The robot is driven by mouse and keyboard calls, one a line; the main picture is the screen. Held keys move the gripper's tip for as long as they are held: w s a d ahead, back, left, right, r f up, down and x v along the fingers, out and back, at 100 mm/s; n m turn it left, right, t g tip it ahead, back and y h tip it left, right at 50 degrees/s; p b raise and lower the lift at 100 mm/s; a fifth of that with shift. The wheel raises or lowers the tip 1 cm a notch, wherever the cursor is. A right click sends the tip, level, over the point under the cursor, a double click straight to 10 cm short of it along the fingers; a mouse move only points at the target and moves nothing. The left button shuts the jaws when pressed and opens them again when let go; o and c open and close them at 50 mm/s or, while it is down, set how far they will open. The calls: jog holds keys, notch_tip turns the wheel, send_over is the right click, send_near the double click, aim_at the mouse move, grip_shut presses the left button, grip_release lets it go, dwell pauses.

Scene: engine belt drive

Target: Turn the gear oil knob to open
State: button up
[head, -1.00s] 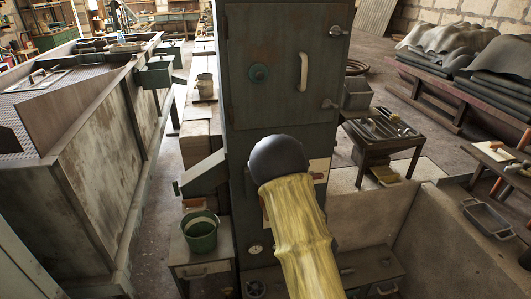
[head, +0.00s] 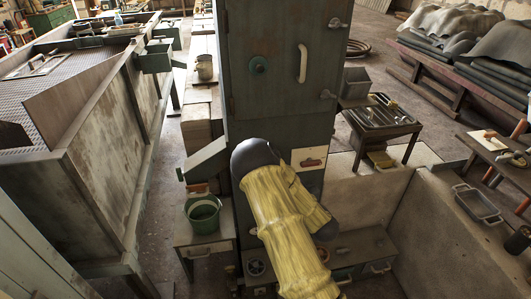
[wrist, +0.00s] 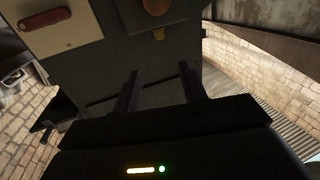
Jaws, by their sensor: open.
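My gripper (wrist: 160,88) is open and empty in the wrist view. Its two fingers are apart and point at the dark panel, below the knob in the picture and apart from it. In the head view my yellow-sleeved arm hides the gripper and the knob.
A pale plate with a red handle (wrist: 45,18) is beside the knob; it also shows in the head view (head: 309,162). A green bucket (head: 203,215) stands left; a tool table (head: 381,122) right.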

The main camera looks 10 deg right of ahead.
jog(key=p+x, duration=0.2)
jog(key=x, duration=1.4)
jog(key=shift+p, duration=0.35)
jog(key=shift+c, duration=0.4)
grip_shut()
jog(key=shift+a+m+h+b, duration=0.15)
jog(key=shift+m+h+b, duration=0.15)
jog(key=shift+h+b, duration=0.25)
jog(key=shift+a+f+m+g+h+b, duration=0.1)
jog(key=shift+a+m+g+h+b, duration=0.2)
jog(key=shift+m+h+b, duration=1.35)
jog(key=shift+a+r+m+g+h+b, duration=0.1)
jog(key=shift+a+m+g+h+b, duration=0.15)
jog(key=shift+m+h+b, duration=1.4)
jog(key=shift+a+f+m+g+h+b, duration=0.1)
jog(key=shift+a+m+g+h+b, duration=0.35)
jog(key=shift+h, duration=2.2)
jog(key=shift+d+m+h, duration=0.15)
jog(key=shift+m+h, duration=0.15)
jog(key=shift+m, duration=0.15)
